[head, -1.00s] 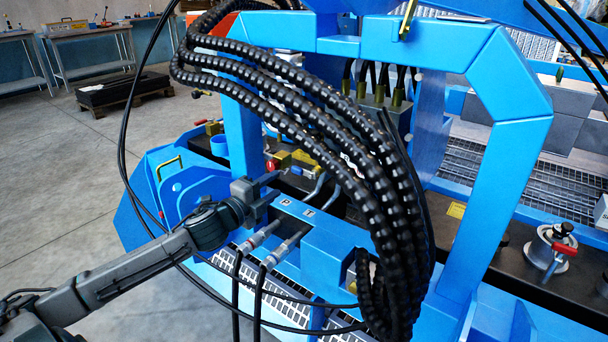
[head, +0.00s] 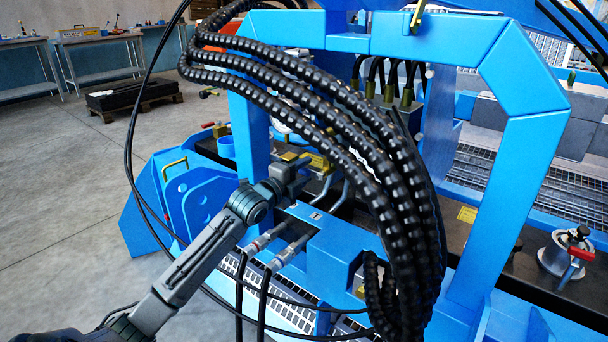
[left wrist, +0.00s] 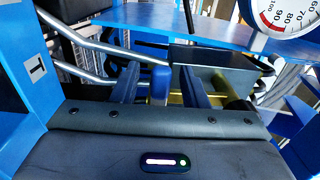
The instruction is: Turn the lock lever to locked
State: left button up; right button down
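My left gripper (head: 290,168) reaches into the blue frame, beside the yellow-brass fittings (head: 318,161). In the left wrist view its two fingers (left wrist: 160,88) stand apart. A short blue upright grip (left wrist: 160,82) shows between them, with a gap visible on either side. It may be the lock lever's handle, but no lock marking is readable. A yellow-brass part (left wrist: 185,99) lies behind the fingers. In the head view the gripper and hoses hide this spot. My right gripper is not in view.
Thick black ribbed hoses (head: 345,135) arch close to my left gripper. Two hose couplings (head: 275,245) plug into the blue block marked T (head: 345,240). A red-handled valve (head: 580,253) stands at right. A gauge (left wrist: 290,15) and metal pipes (left wrist: 95,60) show in the wrist view.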

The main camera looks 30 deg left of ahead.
pick_arm(q)
jog(key=shift+w, duration=0.2)
grip_shut()
